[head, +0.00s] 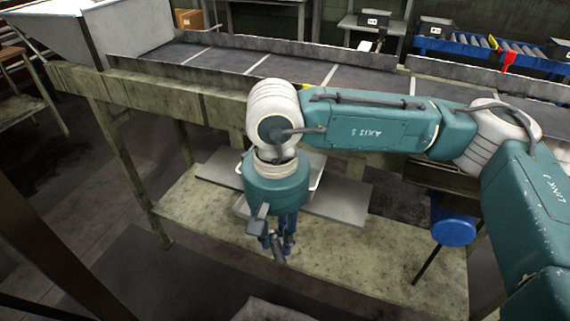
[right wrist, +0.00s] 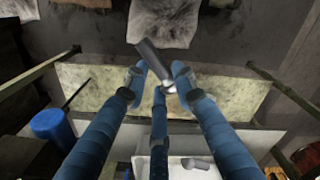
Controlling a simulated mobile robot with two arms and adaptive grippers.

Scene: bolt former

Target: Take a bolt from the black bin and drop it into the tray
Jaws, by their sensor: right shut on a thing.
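My right gripper (head: 278,240) hangs down in the middle of the head view, in front of the low table. In the right wrist view its blue fingers (right wrist: 160,85) are shut on a dark grey bolt (right wrist: 152,56), which sticks out past the fingertips at a tilt. The bolt also shows in the head view (head: 278,250). The white tray (right wrist: 180,172) is at the bottom of the right wrist view, with a grey bolt-like piece (right wrist: 197,163) in it. In the head view my right arm mostly hides the tray. I cannot make out the black bin. My left gripper is out of view.
The low table (head: 380,245) carries grey plates (head: 345,202) under and beside the tray. A conveyor (head: 240,62) runs along the back above it. A blue cylinder (head: 453,229) stands to the right. Pale crumpled sheets (right wrist: 165,22) lie on the floor.

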